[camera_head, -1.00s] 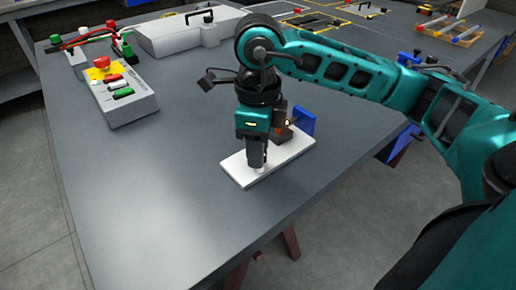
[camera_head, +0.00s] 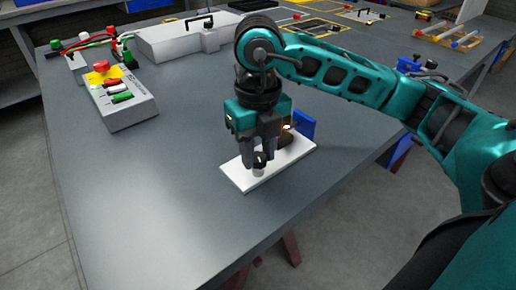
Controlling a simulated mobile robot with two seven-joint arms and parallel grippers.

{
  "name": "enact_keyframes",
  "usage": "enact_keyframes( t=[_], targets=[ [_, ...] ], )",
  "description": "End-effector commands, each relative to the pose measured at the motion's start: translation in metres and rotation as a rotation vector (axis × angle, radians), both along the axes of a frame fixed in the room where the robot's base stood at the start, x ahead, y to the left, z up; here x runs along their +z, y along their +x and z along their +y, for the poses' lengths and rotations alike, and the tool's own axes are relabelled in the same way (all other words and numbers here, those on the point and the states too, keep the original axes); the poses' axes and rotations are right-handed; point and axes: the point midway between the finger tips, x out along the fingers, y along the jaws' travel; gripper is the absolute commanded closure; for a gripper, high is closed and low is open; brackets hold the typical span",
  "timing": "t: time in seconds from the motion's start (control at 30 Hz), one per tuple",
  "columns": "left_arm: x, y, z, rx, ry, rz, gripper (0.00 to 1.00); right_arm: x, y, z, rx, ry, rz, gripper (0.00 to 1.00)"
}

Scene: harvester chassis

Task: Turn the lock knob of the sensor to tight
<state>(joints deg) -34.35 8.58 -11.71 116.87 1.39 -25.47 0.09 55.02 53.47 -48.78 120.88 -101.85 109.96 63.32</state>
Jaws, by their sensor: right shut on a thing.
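The sensor's white base plate (camera_head: 240,181) lies on the grey table. A small dark-topped knob with a pale lower part (camera_head: 259,163) stands upright near its front left end. A blue upright piece (camera_head: 305,124) and a dark orange-lit part (camera_head: 288,132) are at the plate's far right end. My right gripper (camera_head: 258,155) points straight down over the plate, shut on the knob, with a finger at each side of it. It partly hides the dark part. Markings on the knob are too small to read. My left gripper is out of view.
A control box (camera_head: 130,110) with a red emergency button and several coloured switches stands at the left. Behind are a grey case (camera_head: 180,40) and red and green cables (camera_head: 85,38). A wooden rack (camera_head: 455,38) is at the far right. The table's left front is clear.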

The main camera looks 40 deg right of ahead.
Motion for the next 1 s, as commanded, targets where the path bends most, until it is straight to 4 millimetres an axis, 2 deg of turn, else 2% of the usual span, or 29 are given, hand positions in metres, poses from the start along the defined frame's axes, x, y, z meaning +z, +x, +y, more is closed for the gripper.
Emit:
enact_keyframes(
  t=[0.3,0.77,0.8,1.0],
  targets=[
    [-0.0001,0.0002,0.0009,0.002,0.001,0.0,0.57,0.0012,0.0006,-0.0006,-0.095,0.0,-0.002,0.96],
    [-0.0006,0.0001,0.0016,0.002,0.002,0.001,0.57,0.0012,0.0008,-0.0006,-0.108,0.0,-0.004,0.96],
    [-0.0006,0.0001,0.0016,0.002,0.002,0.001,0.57,0.0012,0.0008,-0.0006,-0.108,0.0,-0.004,0.63],
    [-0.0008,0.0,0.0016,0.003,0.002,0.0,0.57,0.0007,0.0005,-0.0004,-0.107,0.0,-0.002,0.44]
  ],
)
